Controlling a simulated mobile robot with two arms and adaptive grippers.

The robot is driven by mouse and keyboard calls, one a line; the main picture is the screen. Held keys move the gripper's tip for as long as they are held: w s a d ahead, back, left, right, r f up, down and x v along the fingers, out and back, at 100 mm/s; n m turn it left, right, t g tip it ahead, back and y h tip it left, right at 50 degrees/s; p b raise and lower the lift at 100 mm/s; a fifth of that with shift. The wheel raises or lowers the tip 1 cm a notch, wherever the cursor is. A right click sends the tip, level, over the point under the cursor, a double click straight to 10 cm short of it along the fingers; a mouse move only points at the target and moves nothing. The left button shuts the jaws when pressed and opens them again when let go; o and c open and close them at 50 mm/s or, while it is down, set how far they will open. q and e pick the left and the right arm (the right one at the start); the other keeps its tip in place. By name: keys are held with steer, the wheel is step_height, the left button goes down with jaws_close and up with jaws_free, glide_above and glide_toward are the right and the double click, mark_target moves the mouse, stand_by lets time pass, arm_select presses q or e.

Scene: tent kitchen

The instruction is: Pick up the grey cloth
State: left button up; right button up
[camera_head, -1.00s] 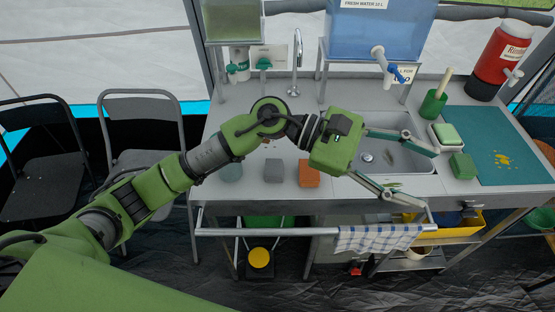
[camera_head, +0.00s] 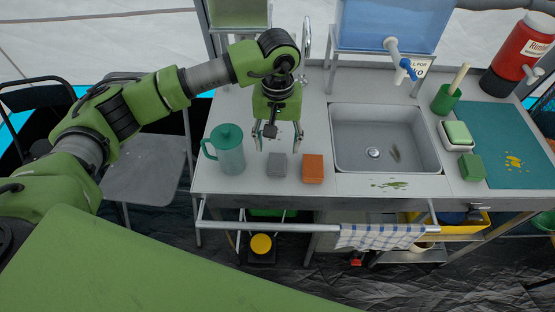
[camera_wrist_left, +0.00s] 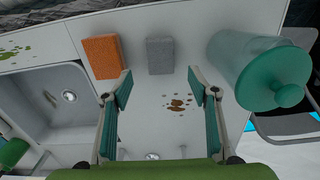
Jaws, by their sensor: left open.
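The grey cloth (camera_head: 277,166) is a small folded block lying on the steel counter, just left of an orange block (camera_head: 313,168). In the left wrist view the cloth (camera_wrist_left: 160,55) lies ahead of the gap between the fingers, a little left of its middle. My left gripper (camera_head: 279,146) is open and empty above the counter, pointing down, with the cloth near its fingertips. In the left wrist view the open fingers (camera_wrist_left: 160,82) do not enclose the cloth. My right gripper is not in view.
A green lidded jug (camera_head: 230,152) stands left of the cloth. Brown spots (camera_wrist_left: 176,104) mark the counter behind it. The sink (camera_head: 385,138) is to the right. A checked towel (camera_head: 380,236) hangs on the front rail. A green sponge (camera_head: 472,167) lies at the right.

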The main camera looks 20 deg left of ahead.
mark_target(277, 160)
arm_select(q)
steer(key=shift+f, duration=0.85)
steer(key=f+p, duration=0.2)
steer(key=f, duration=0.2)
steer(key=shift+s+d+f+p, duration=0.1)
steer(key=shift+s+f+p, duration=0.15)
steer(key=shift+f+p, duration=0.15)
steer(key=shift+f, duration=0.3)
steer(key=c, duration=1)
